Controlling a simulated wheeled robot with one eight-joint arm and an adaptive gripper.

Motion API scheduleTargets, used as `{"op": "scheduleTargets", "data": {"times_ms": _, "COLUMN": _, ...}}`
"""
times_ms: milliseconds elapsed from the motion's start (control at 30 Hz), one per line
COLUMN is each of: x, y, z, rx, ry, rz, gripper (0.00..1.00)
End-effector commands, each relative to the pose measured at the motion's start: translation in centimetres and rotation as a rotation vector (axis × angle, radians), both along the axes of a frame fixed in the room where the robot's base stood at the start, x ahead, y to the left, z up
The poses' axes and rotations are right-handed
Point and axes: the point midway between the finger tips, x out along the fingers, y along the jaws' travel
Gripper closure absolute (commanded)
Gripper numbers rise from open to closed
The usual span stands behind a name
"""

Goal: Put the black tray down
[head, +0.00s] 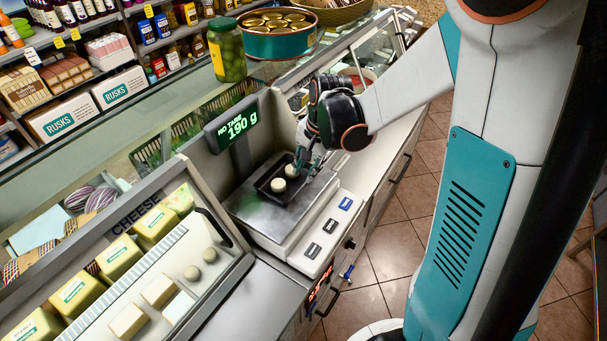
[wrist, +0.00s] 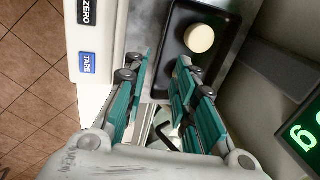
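The black tray (head: 264,189) rests on the metal plate of the scale (head: 246,206), with two round white cheeses (head: 278,185) (head: 291,171) in it. In the wrist view the tray (wrist: 176,36) shows with one cheese (wrist: 199,38); the other is not visible there. My gripper (head: 306,166) is low at the tray's right end. In the wrist view my gripper's fingers (wrist: 164,72) stand apart with a clear gap, one outside the tray's edge and one over its inside. I see no firm closure on the rim.
The scale display (head: 237,124) reads 190 g, with "NO TARE" above. Scale buttons (head: 330,226) lie in front. A pickle jar (head: 227,50) and a can tin (head: 277,42) stand behind.

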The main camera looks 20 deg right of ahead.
Motion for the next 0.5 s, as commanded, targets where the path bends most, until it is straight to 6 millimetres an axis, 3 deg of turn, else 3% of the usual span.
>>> {"op": "scheduleTargets", "data": {"times_ms": 100, "x": -0.4, "y": -0.2, "z": 2.1, "rx": 0.000, "ry": 0.000, "rz": 0.000, "gripper": 0.75}}
{"op": "scheduleTargets", "data": {"times_ms": 367, "x": -0.9, "y": -0.3, "z": 4.1, "rx": -0.005, "ry": -0.008, "rz": 0.013, "gripper": 0.75}}
{"op": "scheduleTargets", "data": {"times_ms": 500, "x": -2.2, "y": 0.3, "z": 6.1, "rx": -0.035, "ry": -0.050, "rz": 0.084, "gripper": 0.75}}
